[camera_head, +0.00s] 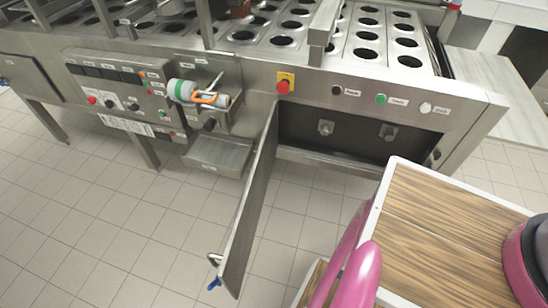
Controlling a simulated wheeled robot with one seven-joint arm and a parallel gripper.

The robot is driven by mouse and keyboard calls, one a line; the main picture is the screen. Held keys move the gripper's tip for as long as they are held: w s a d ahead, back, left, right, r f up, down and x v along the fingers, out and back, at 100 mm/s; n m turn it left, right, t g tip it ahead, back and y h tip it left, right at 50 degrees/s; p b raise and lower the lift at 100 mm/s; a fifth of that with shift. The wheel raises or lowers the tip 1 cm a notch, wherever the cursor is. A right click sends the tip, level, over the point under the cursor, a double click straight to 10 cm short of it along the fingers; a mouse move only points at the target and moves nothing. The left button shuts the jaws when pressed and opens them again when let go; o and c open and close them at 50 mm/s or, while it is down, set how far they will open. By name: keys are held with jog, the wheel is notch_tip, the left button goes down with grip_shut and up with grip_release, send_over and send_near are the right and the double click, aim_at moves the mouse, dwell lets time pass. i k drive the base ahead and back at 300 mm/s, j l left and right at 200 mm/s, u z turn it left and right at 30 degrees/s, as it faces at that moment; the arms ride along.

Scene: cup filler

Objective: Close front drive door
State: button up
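The front drive door (248,205) is a grey metal panel on the front of the cup filler machine. It stands wide open, joined at the left side of the drive compartment and swung out over the floor. A handle (215,260) with a blue end piece (214,284) is at its near, free end. The open drive compartment (355,134) is dark inside, with two metal fittings on its back wall. My gripper is not in view, and nothing is seen touching the door.
Above the opening are a red emergency button (284,86) on yellow and black, green and white buttons. A metal step-like box (217,152) juts out left of the door. Tiled floor (130,235) is clear left of the door.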

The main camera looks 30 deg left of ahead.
aim_at(235, 260)
jog(key=k+u, duration=0.15)
jog(key=k, duration=0.8)
jog(key=k+j+u, duration=0.2)
jog(key=k+j, duration=0.45)
jog(key=j, duration=0.55)
jog(key=i+j+u, duration=0.1)
jog(key=j, duration=0.45)
jog(key=k, duration=0.25)
